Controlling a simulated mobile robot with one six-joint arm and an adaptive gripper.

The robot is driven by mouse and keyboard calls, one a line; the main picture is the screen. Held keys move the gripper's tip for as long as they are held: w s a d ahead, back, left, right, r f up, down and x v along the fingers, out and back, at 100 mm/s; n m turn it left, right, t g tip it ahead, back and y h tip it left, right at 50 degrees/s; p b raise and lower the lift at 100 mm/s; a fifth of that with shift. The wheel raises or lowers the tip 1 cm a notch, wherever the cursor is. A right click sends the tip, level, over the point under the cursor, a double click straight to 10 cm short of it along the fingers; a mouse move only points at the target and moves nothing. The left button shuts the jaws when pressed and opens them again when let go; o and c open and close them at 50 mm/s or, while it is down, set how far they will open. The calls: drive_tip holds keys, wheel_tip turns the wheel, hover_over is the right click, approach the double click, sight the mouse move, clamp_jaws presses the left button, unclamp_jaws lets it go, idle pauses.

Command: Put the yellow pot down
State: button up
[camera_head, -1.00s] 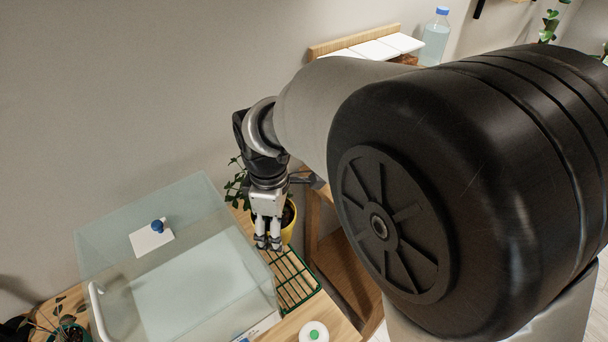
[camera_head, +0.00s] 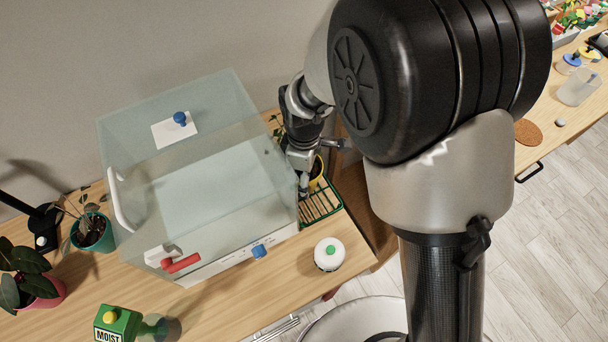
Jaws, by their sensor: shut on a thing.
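The yellow pot (camera_head: 317,171) shows in the head view just right of the clear box, partly hidden behind my gripper. Dark soil shows in it, and some green leaves (camera_head: 277,127) show behind my wrist. My gripper (camera_head: 303,190) points down and is shut on the yellow pot at its near left side. The pot is at the back end of a green wire rack (camera_head: 322,206) on the wooden table. I cannot tell whether its bottom touches the rack.
A large clear box (camera_head: 215,185) with a white handle stands directly left of the rack. A white round container with a green knob (camera_head: 329,254) stands in front of the rack. Potted plants (camera_head: 92,232) and a green moisture meter (camera_head: 117,324) are at the left.

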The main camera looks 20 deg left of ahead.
drive_tip(key=shift+r, duration=0.1)
drive_tip(key=shift+f, duration=0.25)
drive_tip(key=o, duration=1.3)
drive_tip(key=shift+r, duration=0.1)
drive_tip(key=shift+o, duration=0.2)
wheel_tip(320, 180, up, 12)
drive_tip(key=p, duration=0.3)
drive_tip(key=shift+r+p, duration=0.2)
drive_tip(key=shift+p, duration=0.15)
